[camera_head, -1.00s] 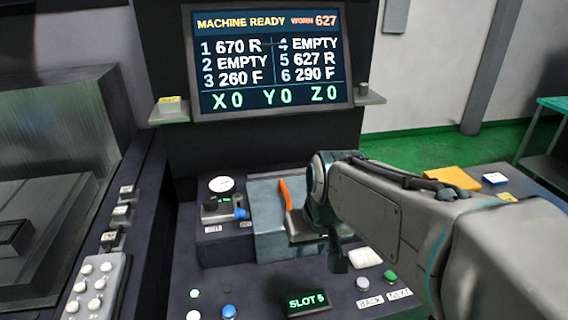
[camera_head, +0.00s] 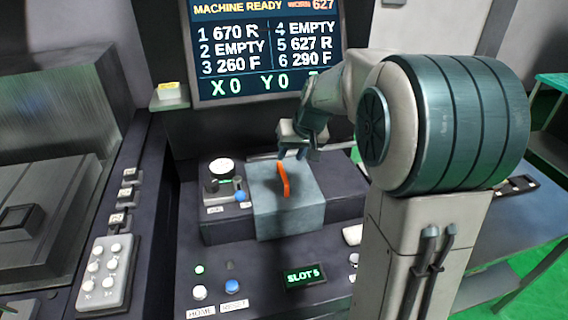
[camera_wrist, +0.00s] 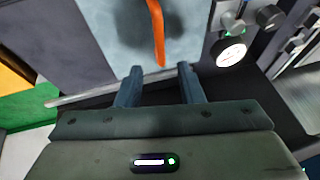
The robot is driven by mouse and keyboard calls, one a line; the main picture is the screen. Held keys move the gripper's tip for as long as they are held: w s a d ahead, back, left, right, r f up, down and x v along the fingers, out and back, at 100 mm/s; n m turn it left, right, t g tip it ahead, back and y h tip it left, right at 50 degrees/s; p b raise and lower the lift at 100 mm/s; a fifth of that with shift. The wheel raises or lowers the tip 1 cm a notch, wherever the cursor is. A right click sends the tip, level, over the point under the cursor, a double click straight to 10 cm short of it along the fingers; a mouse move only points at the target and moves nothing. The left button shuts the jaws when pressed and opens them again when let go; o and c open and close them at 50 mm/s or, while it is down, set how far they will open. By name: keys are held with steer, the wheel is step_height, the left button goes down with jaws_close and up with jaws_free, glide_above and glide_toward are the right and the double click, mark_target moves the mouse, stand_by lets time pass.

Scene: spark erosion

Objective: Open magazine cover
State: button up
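The magazine cover (camera_head: 300,214) is a grey-blue lid on the console, and it looks shut. An orange handle (camera_head: 285,182) stands up on it. My gripper (camera_head: 293,154) is just behind and above the handle's top end in the head view. In the wrist view, my gripper (camera_wrist: 159,76) is open and empty, its two fingers apart. The orange handle (camera_wrist: 158,30) points down toward the gap between the fingers there, with its end just short of the fingertips. The grey-blue cover (camera_wrist: 125,22) lies around it. I cannot tell whether any finger touches the handle.
A gauge (camera_head: 222,168) and a blue-tipped lever (camera_head: 240,196) stand left of the cover. The screen (camera_head: 262,60) rises behind it. A thin pale bar (camera_wrist: 85,98) runs along the cover's far side. Buttons and a slot display (camera_head: 304,275) are in front.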

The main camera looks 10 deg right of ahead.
mark_target(283, 169)
steer(key=x, duration=0.7)
steer(key=shift+p, duration=0.4)
jaws_close()
